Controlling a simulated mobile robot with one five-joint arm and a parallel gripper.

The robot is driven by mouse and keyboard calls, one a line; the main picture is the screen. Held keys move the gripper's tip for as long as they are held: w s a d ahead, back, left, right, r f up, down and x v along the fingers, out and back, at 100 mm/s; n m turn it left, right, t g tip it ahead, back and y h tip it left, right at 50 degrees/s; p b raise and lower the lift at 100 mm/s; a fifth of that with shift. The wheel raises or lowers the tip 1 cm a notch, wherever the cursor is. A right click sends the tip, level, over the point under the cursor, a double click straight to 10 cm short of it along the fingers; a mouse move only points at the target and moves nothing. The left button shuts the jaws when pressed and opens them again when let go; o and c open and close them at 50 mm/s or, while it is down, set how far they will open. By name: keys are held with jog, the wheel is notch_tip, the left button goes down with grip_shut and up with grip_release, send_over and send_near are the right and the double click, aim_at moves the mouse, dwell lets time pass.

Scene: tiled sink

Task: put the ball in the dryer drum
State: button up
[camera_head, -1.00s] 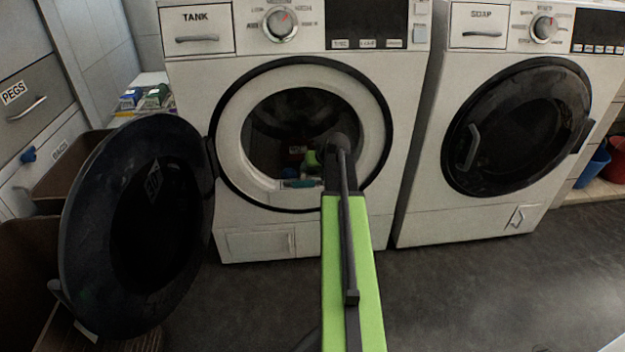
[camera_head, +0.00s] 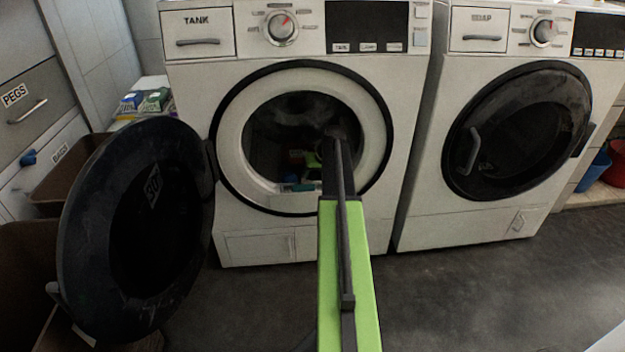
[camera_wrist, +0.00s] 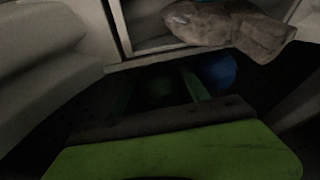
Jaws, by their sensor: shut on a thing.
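The dryer with the open round door, labelled TANK (camera_head: 230,160), stands in the middle of the head view. Its dark drum (camera_head: 262,145) shows through the opening. My arm reaches up to this opening, and its links hide the gripper in the head view. A blue round thing (camera_wrist: 217,72) shows just beyond the right finger. Small coloured things (camera_head: 297,158) show at the opening, too small to make out.
The open black door (camera_head: 130,230) swings out to the left, beside brown bins (camera_head: 65,180). A second machine (camera_head: 515,130) at the right has its door shut. In the wrist view a grey-brown crumpled thing (camera_wrist: 230,25) lies above the fingers. The floor at right is clear.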

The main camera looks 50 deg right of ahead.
aim_at(315, 173)
jog(key=shift+f, duration=0.1)
jog(key=o, duration=1.5)
jog(key=shift+o, duration=0.2)
jog(key=p+v, duration=0.6)
jog(key=v, duration=0.1)
jog(key=shift+w, duration=0.1)
jog(key=shift+s+r+p, duration=0.25)
jog(key=shift+r+p, duration=0.25)
jog(key=shift+f, duration=0.1)
